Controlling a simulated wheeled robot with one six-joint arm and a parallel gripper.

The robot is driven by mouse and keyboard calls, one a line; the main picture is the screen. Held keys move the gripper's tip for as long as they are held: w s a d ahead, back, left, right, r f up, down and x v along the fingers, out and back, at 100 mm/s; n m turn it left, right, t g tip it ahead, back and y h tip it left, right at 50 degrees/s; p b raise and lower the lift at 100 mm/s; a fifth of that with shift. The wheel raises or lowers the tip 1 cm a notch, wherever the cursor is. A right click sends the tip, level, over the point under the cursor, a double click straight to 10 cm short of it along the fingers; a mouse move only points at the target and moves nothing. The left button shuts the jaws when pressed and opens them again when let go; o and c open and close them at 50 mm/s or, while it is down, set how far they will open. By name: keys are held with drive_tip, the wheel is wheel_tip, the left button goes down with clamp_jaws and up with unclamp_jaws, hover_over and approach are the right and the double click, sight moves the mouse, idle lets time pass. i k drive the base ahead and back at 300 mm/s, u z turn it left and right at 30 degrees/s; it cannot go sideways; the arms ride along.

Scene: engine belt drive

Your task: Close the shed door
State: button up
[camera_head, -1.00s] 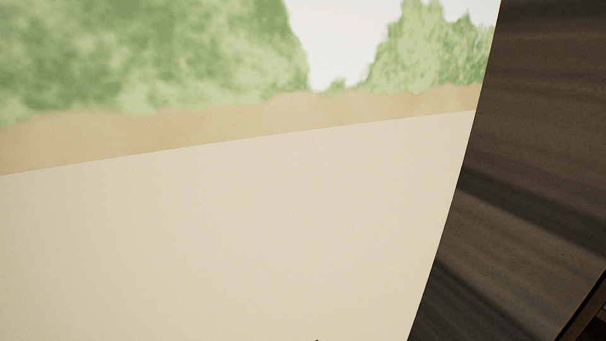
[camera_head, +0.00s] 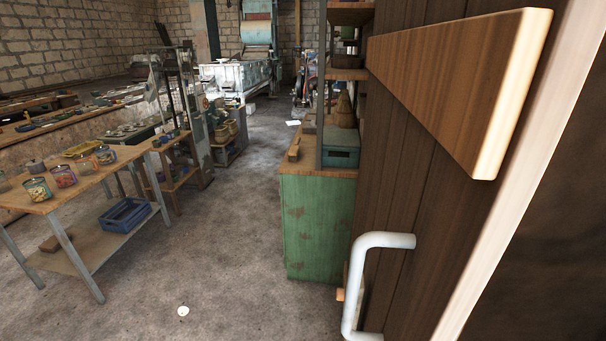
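The shed door (camera_head: 405,170) is a dark brown plank door, seen close up and at a steep angle on the right of the head view. A lighter wooden crosspiece (camera_head: 465,80) runs across its upper part. A white bent handle (camera_head: 375,241) sticks out from its lower part. The door's pale edge (camera_head: 545,170) faces me at the right, so the door stands open. The door's hinges and its frame cannot be made out. My gripper is not in view.
A green cabinet (camera_head: 310,228) stands just beyond the door. A workbench with painted cans (camera_head: 85,170) and a blue crate (camera_head: 125,215) are at the left. Grey floor (camera_head: 235,265) lies clear between them. A small white disc (camera_head: 183,311) lies on it.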

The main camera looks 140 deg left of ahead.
sight(470, 104)
drive_tip(key=u, duration=5.65)
drive_tip(key=i, duration=1)
drive_tip(key=z, duration=1.2)
